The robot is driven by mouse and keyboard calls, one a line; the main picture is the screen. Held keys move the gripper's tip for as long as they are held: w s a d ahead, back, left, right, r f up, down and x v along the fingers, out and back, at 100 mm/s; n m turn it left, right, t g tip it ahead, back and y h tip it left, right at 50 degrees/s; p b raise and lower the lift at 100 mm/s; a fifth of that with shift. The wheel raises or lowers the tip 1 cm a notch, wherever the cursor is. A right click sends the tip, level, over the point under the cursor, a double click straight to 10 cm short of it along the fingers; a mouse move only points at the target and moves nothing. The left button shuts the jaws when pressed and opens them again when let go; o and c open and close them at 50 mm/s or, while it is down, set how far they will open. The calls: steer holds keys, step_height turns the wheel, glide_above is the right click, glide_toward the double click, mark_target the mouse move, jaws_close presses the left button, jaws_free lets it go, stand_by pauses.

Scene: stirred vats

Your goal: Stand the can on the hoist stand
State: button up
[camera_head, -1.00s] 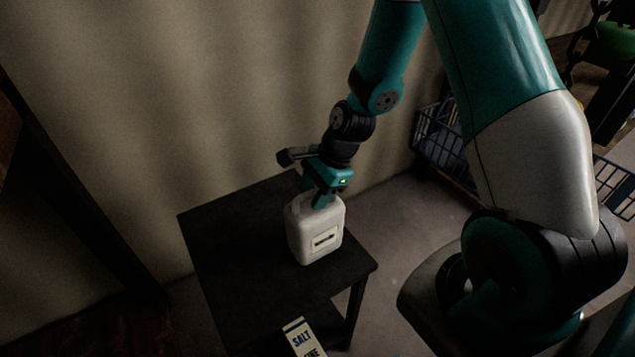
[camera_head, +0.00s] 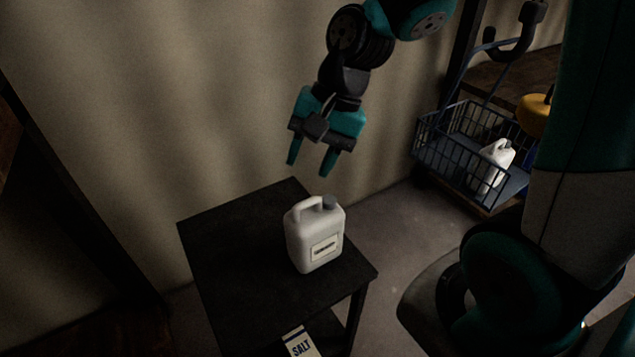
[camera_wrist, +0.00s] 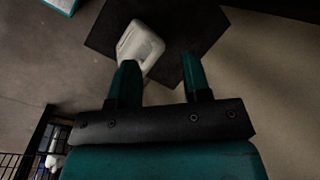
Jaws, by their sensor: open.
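A white can (camera_head: 314,238) with a handle, a grey cap and a label stands upright on a small black table, the likely hoist stand (camera_head: 230,240). In the wrist view the can (camera_wrist: 142,42) shows beyond the left finger, on the dark stand top (camera_wrist: 185,25). My gripper (camera_head: 309,168) is open and empty, above and behind the can and apart from it. In the wrist view its two fingers (camera_wrist: 160,78) are spread with nothing between them.
A blue wire basket cart (camera_head: 440,150) stands at the right, holding another white can (camera_head: 495,165). A box marked SALT (camera_head: 300,343) sits low under the stand's front edge. A plain wall (camera_head: 150,110) is close behind the stand.

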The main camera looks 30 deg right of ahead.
steer(key=s+a+r+n, duration=0.2)
steer(key=s+a+n, duration=0.1)
steer(key=s+n, duration=0.3)
steer(key=s+a+r+n, duration=0.3)
steer(key=s+n, duration=0.3)
steer(key=n, duration=0.2)
steer(key=shift+s+a+r+n+g, duration=0.25)
steer(key=shift+a+n+g, duration=0.15)
steer(key=shift+a, duration=0.3)
steer(key=shift+w, duration=0.1)
